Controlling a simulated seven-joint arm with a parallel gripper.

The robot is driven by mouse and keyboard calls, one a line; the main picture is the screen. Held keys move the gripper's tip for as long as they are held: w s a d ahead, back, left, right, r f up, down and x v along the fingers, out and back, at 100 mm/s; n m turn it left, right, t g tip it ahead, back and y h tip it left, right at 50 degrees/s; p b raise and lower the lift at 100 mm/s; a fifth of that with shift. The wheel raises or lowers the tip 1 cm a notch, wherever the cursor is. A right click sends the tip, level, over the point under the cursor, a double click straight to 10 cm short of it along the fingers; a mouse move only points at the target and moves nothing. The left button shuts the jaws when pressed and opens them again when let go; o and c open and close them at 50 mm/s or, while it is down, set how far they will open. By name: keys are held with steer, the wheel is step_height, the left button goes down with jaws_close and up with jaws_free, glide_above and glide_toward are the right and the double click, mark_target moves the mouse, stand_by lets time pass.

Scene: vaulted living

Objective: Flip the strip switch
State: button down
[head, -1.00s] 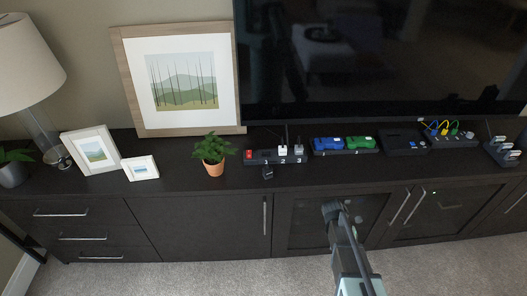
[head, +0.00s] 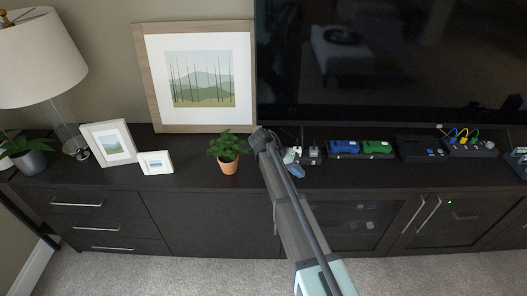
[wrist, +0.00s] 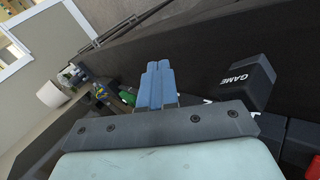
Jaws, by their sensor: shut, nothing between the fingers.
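The power strip (head: 313,161) lies on the cabinet top below the television. My arm hides its left part, including the red switch, in the head view. A white plug shows partly beside my arm, and a grey plug (head: 314,151) stands at the strip's right end. In the wrist view, the red switch (wrist: 314,168) shows at the lower right edge. A black block marked GAME (wrist: 248,80) is right of my fingers. My gripper (wrist: 158,72) has its blue fingers together and empty; it also shows at the strip's front in the head view (head: 294,169). Contact is unclear.
A potted plant (head: 228,153) stands close left of my arm. Blue (head: 344,146) and green (head: 375,147) blocks sit on another strip to the right. The television (head: 390,65) is behind. The cabinet top left of the plant has small frames (head: 109,145).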

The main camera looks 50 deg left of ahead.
steer(key=a+r+m+t+y, duration=0.1)
steer(key=a+r+m, duration=0.1)
steer(key=a+r, duration=0.3)
steer(key=s+a+r+m+t+y, duration=0.1)
steer(key=a+r, duration=0.4)
steer(key=a, duration=0.8)
steer(key=shift+s+a+r+m+t, duration=0.2)
steer(key=shift+a+m+t, duration=0.1)
steer(key=shift+m+t, duration=0.15)
steer(key=shift+w+f, duration=0.1)
steer(key=shift+w+a+f, duration=0.15)
steer(key=shift+f, duration=1.3)
steer(key=shift+w+a+f, duration=0.15)
steer(key=shift+f, duration=1.25)
steer(key=shift+w+a+f, duration=0.15)
steer(key=shift+f, duration=1.3)
steer(key=shift+f, duration=0.15)
steer(key=shift+f, duration=0.25)
steer(key=shift+f, duration=0.35)
steer(key=shift+r, duration=0.2)
steer(key=shift+r, duration=0.55)
